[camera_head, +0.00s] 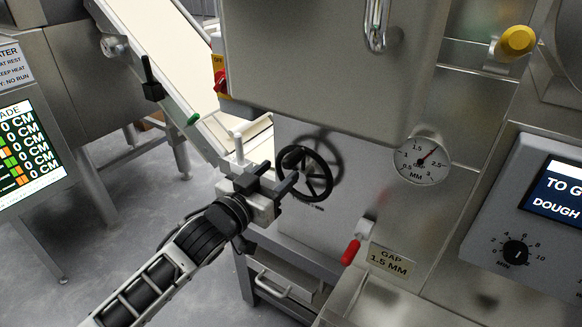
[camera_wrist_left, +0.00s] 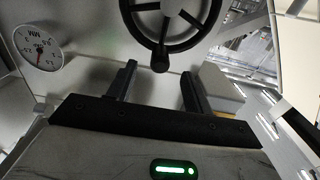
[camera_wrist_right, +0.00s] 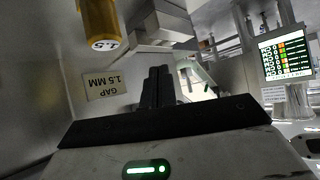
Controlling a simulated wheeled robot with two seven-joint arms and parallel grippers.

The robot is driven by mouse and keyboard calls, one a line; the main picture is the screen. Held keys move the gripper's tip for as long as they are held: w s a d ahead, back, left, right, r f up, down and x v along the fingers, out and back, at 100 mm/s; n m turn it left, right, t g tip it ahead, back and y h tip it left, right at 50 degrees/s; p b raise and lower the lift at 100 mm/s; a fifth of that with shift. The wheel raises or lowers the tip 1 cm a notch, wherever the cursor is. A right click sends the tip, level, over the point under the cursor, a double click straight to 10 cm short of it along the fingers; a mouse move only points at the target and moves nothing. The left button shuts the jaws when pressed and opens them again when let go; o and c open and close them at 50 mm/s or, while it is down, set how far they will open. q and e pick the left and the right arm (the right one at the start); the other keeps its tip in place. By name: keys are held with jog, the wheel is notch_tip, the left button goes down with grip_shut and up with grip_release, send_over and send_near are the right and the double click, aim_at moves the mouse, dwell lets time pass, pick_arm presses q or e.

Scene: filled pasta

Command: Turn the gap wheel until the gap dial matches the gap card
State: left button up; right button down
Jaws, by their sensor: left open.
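The black spoked gap wheel (camera_head: 304,172) is mounted on the steel machine face. It also shows at the top of the left wrist view (camera_wrist_left: 162,22), with its knob (camera_wrist_left: 160,58) pointing toward my gripper. My left gripper (camera_head: 277,177) is open at the wheel's left side; its fingers (camera_wrist_left: 158,82) stand either side of the knob's line, apparently not closed on it. The round gap dial (camera_head: 421,160) has a red needle pointing up right, between 1.5 and 2.5. The gap card (camera_head: 388,262) reads "GAP 1.5 MM". My right gripper (camera_wrist_right: 158,86) is shut and empty.
A red-handled lever (camera_head: 351,251) sits below the wheel, left of the card. A control panel (camera_head: 540,205) with a screen and knob is at right. A sloping conveyor (camera_head: 165,55) runs at upper left.

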aim_at(285, 166)
pick_arm(q)
jog(key=b+x, duration=0.1)
jog(key=x, duration=0.4)
jog(key=shift+w+d+b, duration=0.15)
jog(key=shift+w+b, duration=0.05)
jog(key=shift+b, duration=0.1)
jog(key=shift+w+d, duration=0.2)
jog(key=shift+w, duration=0.05)
pick_arm(e)
jog(key=shift+w+a+f, duration=0.15)
jog(key=shift+a+f, duration=0.1)
jog(key=shift+a, duration=0.05)
